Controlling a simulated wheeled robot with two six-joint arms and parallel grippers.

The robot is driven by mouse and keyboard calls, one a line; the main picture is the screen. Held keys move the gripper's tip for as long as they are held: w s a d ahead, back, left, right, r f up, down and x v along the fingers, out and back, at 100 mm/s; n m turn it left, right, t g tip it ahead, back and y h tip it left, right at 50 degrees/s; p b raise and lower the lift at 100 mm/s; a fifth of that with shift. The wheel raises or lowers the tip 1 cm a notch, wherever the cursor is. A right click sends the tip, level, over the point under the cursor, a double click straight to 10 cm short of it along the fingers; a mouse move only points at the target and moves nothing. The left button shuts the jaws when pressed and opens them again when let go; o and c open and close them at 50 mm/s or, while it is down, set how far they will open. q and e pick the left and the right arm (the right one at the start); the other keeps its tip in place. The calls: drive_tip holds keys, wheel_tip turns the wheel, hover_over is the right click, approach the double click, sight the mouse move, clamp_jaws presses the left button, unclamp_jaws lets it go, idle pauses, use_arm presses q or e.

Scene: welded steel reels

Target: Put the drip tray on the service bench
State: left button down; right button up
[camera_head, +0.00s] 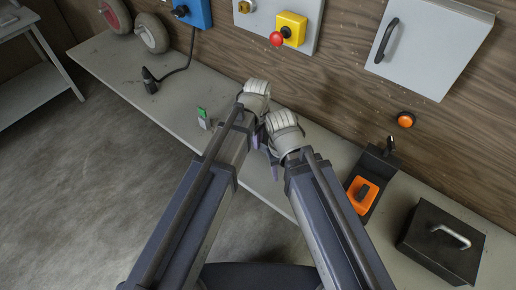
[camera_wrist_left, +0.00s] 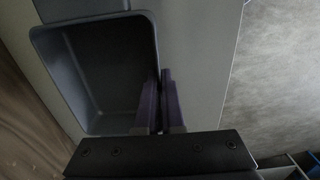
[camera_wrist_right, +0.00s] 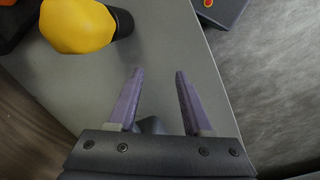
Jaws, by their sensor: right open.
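The drip tray (camera_wrist_left: 95,70) is a dark grey, shallow rectangular pan with rounded corners, seen in the left wrist view over the pale bench (camera_wrist_left: 195,60). My left gripper (camera_wrist_left: 160,78) has its fingers close together at the tray's right wall, one inside and one outside, with the rim between them. I cannot tell whether the tray rests on the bench. In the head view the tray is hidden behind my arms; the bench (camera_head: 175,100) runs along the wall. My right gripper (camera_wrist_right: 158,72) is open and empty above the bench.
A yellow rounded object (camera_wrist_right: 76,26) with a black part lies ahead of my right gripper. On the bench are a small green-topped device (camera_head: 203,117), a black holder with an orange part (camera_head: 362,193) and a black case (camera_head: 440,242). The bench's left stretch has free room.

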use_arm(q)
wheel_tip(320, 180, down, 3)
drive_tip(key=shift+f+b, duration=0.1)
drive_tip(key=shift+b, duration=1.05)
use_arm(e)
wheel_tip(320, 180, down, 3)
drive_tip(key=shift+f, duration=0.1)
use_arm(q)
drive_tip(key=shift+r, duration=0.2)
use_arm(e)
drive_tip(key=shift+r, duration=0.2)
use_arm(q)
drive_tip(key=shift+f, duration=0.15)
use_arm(e)
drive_tip(key=shift+f, duration=0.15)
use_arm(q)
drive_tip(key=c, duration=1.5)
unclamp_jaws()
drive_tip(key=o, duration=0.5)
drive_tip(key=shift+c, duration=0.2)
wheel_tip(320, 180, up, 12)
drive_tip(key=p, duration=1.2)
drive_tip(key=shift+r, duration=0.2)
use_arm(e)
wheel_tip(320, 180, up, 12)
drive_tip(key=shift+r, duration=0.2)
